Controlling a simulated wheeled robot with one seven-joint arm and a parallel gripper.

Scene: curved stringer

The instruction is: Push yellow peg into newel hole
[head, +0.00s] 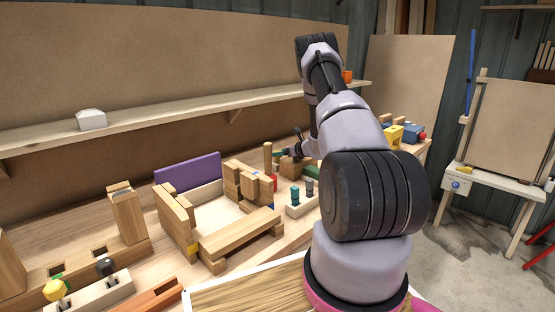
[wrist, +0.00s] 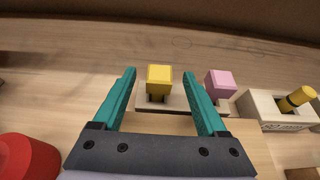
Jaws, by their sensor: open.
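In the wrist view, a yellow square-headed peg (wrist: 159,79) stands upright in a pale holder (wrist: 182,105). My gripper (wrist: 160,72) is open, with one teal finger on each side of this peg; contact cannot be told. A yellow cylinder peg (wrist: 299,97) leans in a white block (wrist: 271,108) at the right. My gripper is not clear in the head view.
A pink peg (wrist: 220,83) stands just right of my right finger. A red round object (wrist: 27,158) is at lower left. In the head view, a wooden frame with a purple panel (head: 188,172) fills the bench middle, and a shelf (head: 180,109) runs behind.

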